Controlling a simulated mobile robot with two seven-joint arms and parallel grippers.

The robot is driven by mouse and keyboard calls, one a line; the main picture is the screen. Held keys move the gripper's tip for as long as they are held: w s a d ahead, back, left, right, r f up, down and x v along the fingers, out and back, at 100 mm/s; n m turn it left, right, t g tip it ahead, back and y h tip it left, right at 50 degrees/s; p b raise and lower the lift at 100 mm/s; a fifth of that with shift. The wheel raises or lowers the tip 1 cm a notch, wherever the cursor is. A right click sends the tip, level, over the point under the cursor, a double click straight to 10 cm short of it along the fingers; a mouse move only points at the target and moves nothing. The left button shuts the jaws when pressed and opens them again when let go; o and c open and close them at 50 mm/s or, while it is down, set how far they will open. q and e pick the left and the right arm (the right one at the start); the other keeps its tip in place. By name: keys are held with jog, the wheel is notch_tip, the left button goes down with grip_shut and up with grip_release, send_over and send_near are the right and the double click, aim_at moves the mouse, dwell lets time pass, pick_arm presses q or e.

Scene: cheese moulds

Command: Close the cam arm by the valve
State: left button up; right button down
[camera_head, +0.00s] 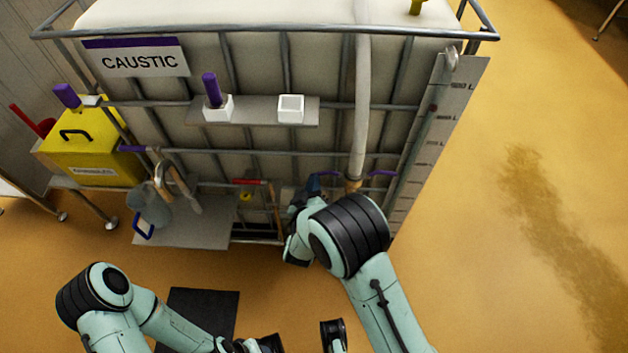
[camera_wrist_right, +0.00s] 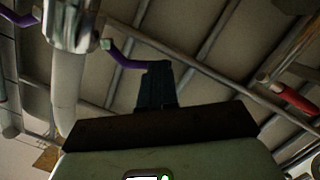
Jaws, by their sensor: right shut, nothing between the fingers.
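A pale hose runs down the tank front to a metal coupling (camera_wrist_right: 72,22) with purple cam arms. In the right wrist view one cam arm (camera_wrist_right: 125,57) sticks out from the coupling toward my right gripper (camera_wrist_right: 157,75); the other (camera_wrist_right: 18,17) sticks out on the opposite side. In the head view the cam arms show on the left (camera_head: 328,174) and right (camera_head: 382,173) of the hose. My right gripper (camera_head: 313,186) is shut, its fingertips at the near cam arm's outer end, holding nothing; contact is unclear. My left gripper (camera_head: 262,345) is low at the bottom edge, its jaws unclear.
A red handle (camera_head: 249,182) is left of the coupling; it also shows in the wrist view (camera_wrist_right: 295,98). The caged tank with a CAUSTIC sign (camera_head: 136,62) carries a shelf with white holders (camera_head: 291,108). A yellow box (camera_head: 92,150) stands left. Floor at right is clear.

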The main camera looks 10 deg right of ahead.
jog(key=shift+d+f+n+h+p, duration=0.15)
jog(key=shift+f+n+h+p, duration=0.15)
jog(key=shift+f+n, duration=0.55)
jog(key=shift+d+f+n+h+p, duration=0.15)
jog(key=shift+f+n+p, duration=0.3)
jog(key=shift+n, duration=0.7)
dwell(0.7)
jog(key=shift+s+d+f+n+t+h, duration=0.1)
jog(key=shift+d+f+n+t+h, duration=0.05)
jog(key=shift+f+n, duration=0.35)
jog(key=shift+s+d+f+n+t+h, duration=0.15)
jog(key=shift+f+n, duration=0.1)
jog(key=shift+n, duration=0.35)
dwell(0.6)
jog(key=shift+d+f+n, duration=0.3)
jog(key=shift+f+n, duration=0.05)
jog(key=shift+n, duration=0.4)
jog(key=shift+d+f+n, duration=0.3)
jog(key=shift+n, duration=0.45)
dwell(2.1)
